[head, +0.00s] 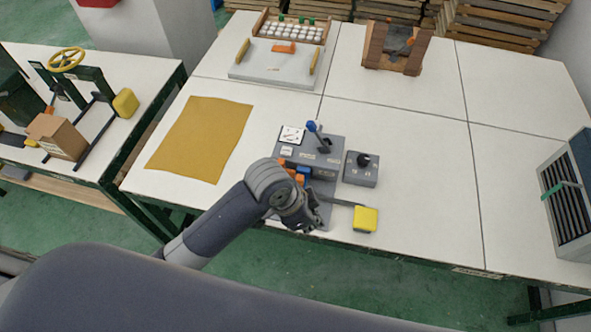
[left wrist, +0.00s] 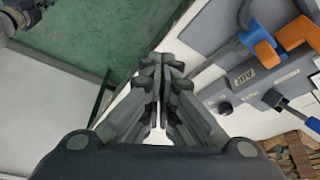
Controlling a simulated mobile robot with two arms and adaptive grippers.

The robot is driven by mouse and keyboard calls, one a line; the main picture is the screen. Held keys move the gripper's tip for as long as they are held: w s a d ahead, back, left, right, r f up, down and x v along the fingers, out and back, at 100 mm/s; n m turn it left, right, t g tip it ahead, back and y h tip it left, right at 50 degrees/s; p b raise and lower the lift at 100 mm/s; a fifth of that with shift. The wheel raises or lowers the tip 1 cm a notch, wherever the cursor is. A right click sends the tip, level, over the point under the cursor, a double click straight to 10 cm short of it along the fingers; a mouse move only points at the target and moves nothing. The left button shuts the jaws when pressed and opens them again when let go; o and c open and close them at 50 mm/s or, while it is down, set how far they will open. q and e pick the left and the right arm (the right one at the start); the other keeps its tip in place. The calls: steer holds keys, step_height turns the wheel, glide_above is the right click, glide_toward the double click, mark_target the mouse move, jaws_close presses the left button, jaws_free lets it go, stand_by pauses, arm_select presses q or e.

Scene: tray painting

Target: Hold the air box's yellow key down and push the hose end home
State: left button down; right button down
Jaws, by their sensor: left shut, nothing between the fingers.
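The grey air box (head: 325,152) stands on the white table in the head view, with a blue-knobbed lever on top. A yellow block (head: 365,219), perhaps the key, lies at the table's front edge by a dark bar. My left gripper (head: 312,214) is over the box's near end, shut and empty; it also fills the middle of the left wrist view (left wrist: 162,75). That view shows the AIR label (left wrist: 243,77), a blue hose piece (left wrist: 250,38) and an orange part (left wrist: 296,34). The hose end's seating cannot be told. Part of what looks like my right gripper (left wrist: 18,18) shows at the corner.
An ochre mat (head: 200,138) lies to the left. A tray with a rack (head: 272,66) and a wooden stand (head: 395,50) are at the back. The table's right middle is clear.

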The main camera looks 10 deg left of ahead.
arm_select(q)
steer(key=w+a+r+m+g+y, duration=0.2)
steer(key=w+a+m, duration=0.4)
steer(key=w, duration=0.5)
steer(key=shift+a+y, duration=0.25)
steer(key=shift+y, duration=0.65)
steer(key=shift+w, duration=0.1)
